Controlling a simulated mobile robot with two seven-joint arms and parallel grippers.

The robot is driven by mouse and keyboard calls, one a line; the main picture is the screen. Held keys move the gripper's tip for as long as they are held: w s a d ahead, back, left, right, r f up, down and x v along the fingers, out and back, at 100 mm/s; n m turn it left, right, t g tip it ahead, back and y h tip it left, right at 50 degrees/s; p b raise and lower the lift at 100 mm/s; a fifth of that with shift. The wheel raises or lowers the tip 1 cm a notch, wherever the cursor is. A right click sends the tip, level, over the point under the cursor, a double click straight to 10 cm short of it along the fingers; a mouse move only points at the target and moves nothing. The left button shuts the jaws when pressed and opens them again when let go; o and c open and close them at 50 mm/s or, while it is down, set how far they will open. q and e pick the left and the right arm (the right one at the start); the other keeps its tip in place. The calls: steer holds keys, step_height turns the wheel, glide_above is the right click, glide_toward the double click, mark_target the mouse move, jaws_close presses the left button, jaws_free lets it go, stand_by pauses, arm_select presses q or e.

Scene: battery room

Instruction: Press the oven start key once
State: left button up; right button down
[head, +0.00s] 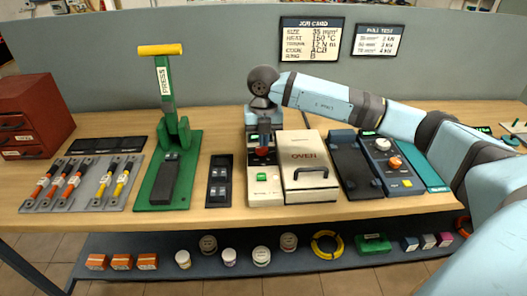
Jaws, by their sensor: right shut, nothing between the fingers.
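The oven (309,158) is a cream box with a dark handle on its front, standing mid-bench. A narrow cream control panel (263,190) adjoins its left side. The panel has a bright green element (263,177) near its middle and a dark-mounted red element (262,152) farther back. I cannot read which one is the start key. My right gripper (264,141) is shut and empty, pointing down over the back of the panel, just at or above the red element. I cannot tell whether it touches. My left gripper is not in view.
A green press (163,150) with a yellow handle stands left. A dark tray (219,182) lies just left of the panel. A grey control box (392,165) with knobs stands right of the oven. A red drawer cabinet (35,115) stands far left. Tins and boxes fill the lower shelf (210,243).

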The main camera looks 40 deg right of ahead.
mark_target(263, 178)
step_height(263, 178, down, 12)
steer(key=shift+f+p, duration=0.25)
steer(key=shift+p, duration=0.25)
steer(key=shift+f, duration=0.1)
